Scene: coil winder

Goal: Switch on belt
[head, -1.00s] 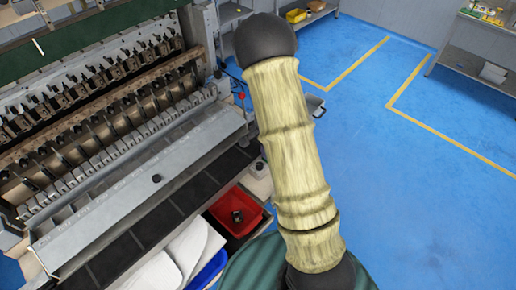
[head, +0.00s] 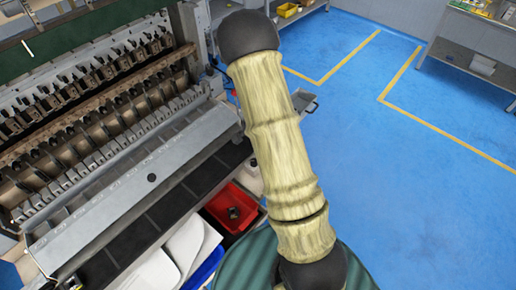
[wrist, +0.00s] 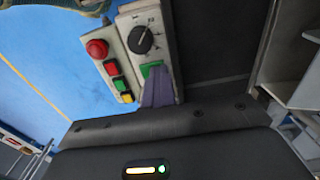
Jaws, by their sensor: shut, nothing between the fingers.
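In the wrist view a narrow control box carries a black rotary dial (wrist: 141,40) and a green button (wrist: 152,70) below it. A second strip beside it has a red round button (wrist: 97,48), a smaller red button (wrist: 111,68), a green button (wrist: 119,85) and a yellow one (wrist: 126,98). My gripper (wrist: 157,72) is shut and empty. Its purple-grey fingertips lie over the lower part of the green button under the dial; whether they touch it I cannot tell. In the head view my arm hides the gripper and the buttons.
The coil winding machine (head: 120,200) stands at the left in the head view. A dark segmented strip (head: 168,212) runs along its front, with a red bin (head: 245,203) beside it. Open blue floor (head: 390,130) with yellow lines lies to the right; shelves stand at the back.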

